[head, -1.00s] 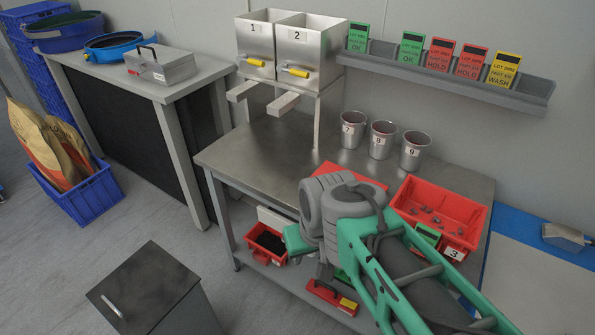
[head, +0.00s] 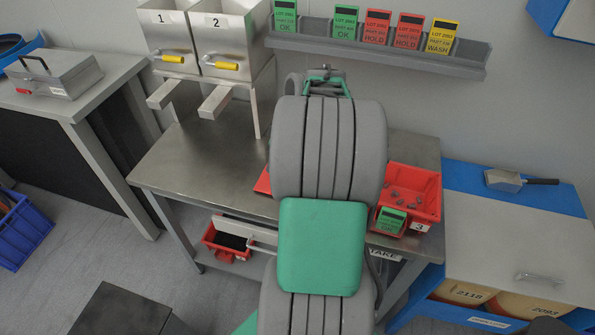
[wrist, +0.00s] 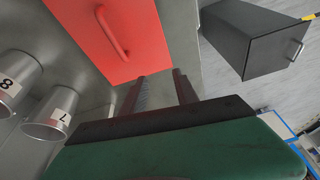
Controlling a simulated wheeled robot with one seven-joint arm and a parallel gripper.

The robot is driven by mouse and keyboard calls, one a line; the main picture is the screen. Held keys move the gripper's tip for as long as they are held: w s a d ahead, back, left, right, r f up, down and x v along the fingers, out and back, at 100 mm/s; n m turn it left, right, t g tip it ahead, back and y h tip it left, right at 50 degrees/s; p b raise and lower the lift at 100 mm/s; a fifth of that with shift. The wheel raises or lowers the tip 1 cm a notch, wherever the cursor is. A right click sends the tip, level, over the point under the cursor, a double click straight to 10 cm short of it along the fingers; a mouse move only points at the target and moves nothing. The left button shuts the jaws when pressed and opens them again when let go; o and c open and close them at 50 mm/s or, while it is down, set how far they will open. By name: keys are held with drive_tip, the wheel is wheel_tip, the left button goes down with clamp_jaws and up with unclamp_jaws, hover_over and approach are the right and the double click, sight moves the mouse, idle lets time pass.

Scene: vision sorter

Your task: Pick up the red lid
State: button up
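The red lid (wrist: 95,45) lies flat on the steel table in the wrist view, with its bar handle (wrist: 112,32) facing up. In the head view only the left edge of the lid (head: 263,182) shows; my arm hides the rest. My gripper (wrist: 160,75) is open, its two fingers apart with nothing between them. In the wrist view the fingertips appear close to the lid's near edge, off to one side of the handle. I cannot tell the height between them. The head view does not show the fingers clearly.
Metal cups stand beside the lid in the wrist view, including cup 7 (wrist: 52,122) and cup 8 (wrist: 14,75). A red bin labelled 3 (head: 425,212) is right of my arm. Hoppers 1 and 2 (head: 228,35) stand at the back left. The table's left part (head: 190,165) is clear.

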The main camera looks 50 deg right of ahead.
drive_tip(key=shift+n+t, duration=0.5)
drive_tip(key=shift+n, duration=0.1)
drive_tip(key=s+d+f, duration=0.1)
drive_tip(key=d, duration=0.1)
drive_tip(key=s+d, duration=0.2)
drive_tip(key=d, duration=0.1)
drive_tip(key=s+d+f, duration=0.1)
drive_tip(key=d, duration=0.2)
drive_tip(key=shift+s+d+f+p, duration=0.15)
drive_tip(key=shift+s+f+p, duration=0.1)
drive_tip(key=shift+f+p, duration=0.1)
drive_tip(key=p+x, duration=0.1)
drive_tip(key=x, duration=0.6)
drive_tip(key=shift+w+p, duration=0.2)
drive_tip(key=shift+p, duration=0.2)
drive_tip(key=shift+c, duration=0.5)
clamp_jaws()
